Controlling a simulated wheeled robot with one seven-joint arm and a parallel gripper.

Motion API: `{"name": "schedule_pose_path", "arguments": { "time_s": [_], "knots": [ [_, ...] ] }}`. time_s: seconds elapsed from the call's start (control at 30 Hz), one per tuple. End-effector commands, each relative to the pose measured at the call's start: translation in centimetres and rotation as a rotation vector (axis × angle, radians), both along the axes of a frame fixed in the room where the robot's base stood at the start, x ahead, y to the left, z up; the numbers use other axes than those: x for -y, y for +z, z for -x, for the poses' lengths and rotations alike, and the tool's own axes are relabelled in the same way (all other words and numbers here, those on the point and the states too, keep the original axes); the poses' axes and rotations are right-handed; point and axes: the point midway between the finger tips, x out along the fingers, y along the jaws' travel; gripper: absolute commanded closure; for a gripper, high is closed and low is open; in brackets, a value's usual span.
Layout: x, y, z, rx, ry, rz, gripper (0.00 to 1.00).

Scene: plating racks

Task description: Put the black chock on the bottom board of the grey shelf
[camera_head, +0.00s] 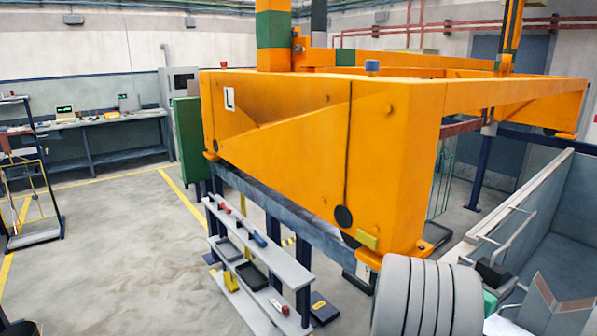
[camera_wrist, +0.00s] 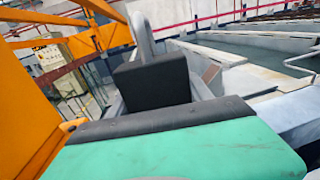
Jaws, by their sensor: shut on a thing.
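The black chock (camera_wrist: 155,82) shows as a dark block beyond the green and black body of my gripper in the wrist view. My gripper (camera_head: 490,285) is at the lower right of the head view, shut on the chock, which shows there as a small dark shape (camera_head: 492,272). The fingertips are largely hidden. The grey shelf (camera_head: 285,264) stands left of centre in the head view, well to the left of my gripper. Its bottom board (camera_head: 243,303) is low, near the floor, and partly hidden by the boards above.
Small tools and black trays (camera_head: 252,276) lie on the shelf's boards. A grey-walled tank (camera_head: 560,215) is at the right. The floor left of the shelf is clear.

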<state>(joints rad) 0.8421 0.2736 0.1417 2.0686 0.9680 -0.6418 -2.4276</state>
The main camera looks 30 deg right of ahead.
Motion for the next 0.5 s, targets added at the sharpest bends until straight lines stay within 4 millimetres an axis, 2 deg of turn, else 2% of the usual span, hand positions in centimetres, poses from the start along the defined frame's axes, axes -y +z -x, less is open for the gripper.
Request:
{"name": "schedule_pose_path", "arguments": {
  "time_s": [0.03,0.27,0.37,0.5],
  "knots": [
    [-0.1,-1.2,0.6,-0.007,-0.013,-0.007,1.00],
    [-1.0,-3.4,2.7,-0.005,-0.058,-0.004,1.00],
    [-2.0,-4.2,2.4,-0.004,-0.052,-0.003,1.00],
    [-4.0,-5.2,0.7,-0.003,-0.015,-0.003,1.00]
  ]
}}
